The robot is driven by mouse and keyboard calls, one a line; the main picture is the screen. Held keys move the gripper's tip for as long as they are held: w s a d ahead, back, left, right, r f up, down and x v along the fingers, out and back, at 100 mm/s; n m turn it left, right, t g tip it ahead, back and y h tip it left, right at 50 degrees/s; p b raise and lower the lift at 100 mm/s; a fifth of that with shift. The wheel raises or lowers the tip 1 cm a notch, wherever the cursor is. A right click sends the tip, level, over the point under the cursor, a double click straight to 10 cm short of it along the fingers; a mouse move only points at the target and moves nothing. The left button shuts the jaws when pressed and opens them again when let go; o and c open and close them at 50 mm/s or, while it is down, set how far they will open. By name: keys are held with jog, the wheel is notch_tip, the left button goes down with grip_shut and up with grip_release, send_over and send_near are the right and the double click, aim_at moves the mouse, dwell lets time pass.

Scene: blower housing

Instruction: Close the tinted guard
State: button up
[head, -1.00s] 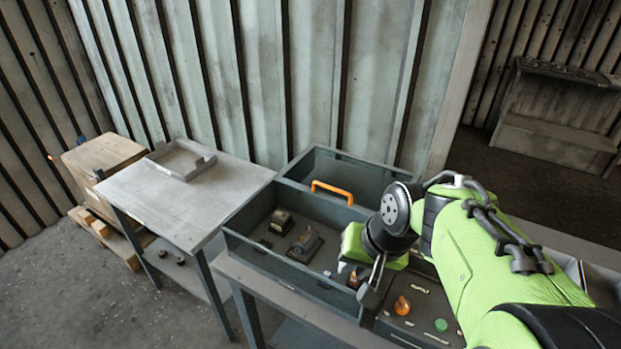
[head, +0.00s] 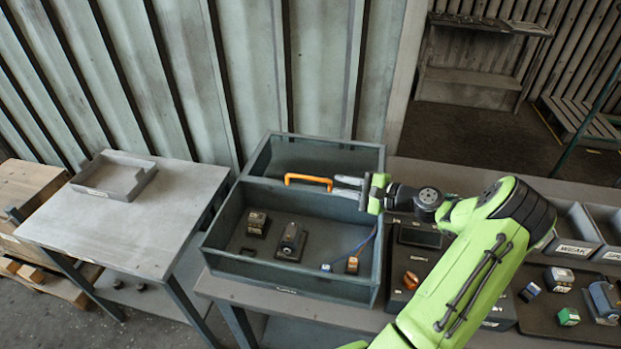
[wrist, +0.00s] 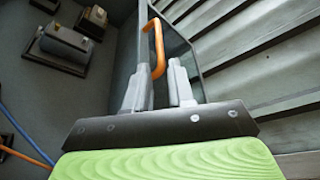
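The tinted guard (head: 318,140) is a dark-framed see-through panel, standing raised at the back of the grey blower housing (head: 290,283). Its orange handle (head: 308,179) is a bar with bent ends, near the housing's back edge. My gripper (head: 338,187) is at the handle's right end in the head view, fingers pointing left. In the wrist view, the near end of the handle (wrist: 158,68) shows between or just beyond the two fingertips (wrist: 160,72). A gap remains between the fingers, and I cannot tell whether they touch the handle.
Inside the housing are small dark blocks (head: 290,240), an orange-brown block (head: 352,264) and a blue cable. A side table (head: 150,225) with a grey tray (head: 115,177) stands left. Bins (head: 568,240) and loose parts lie right, beyond my arm.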

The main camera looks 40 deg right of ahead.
aim_at(319, 180)
jog(key=x, duration=0.9)
jog(key=shift+w+a+f, duration=0.1)
jog(key=shift+w, duration=0.2)
jog(key=shift+c, duration=0.3)
grip_shut()
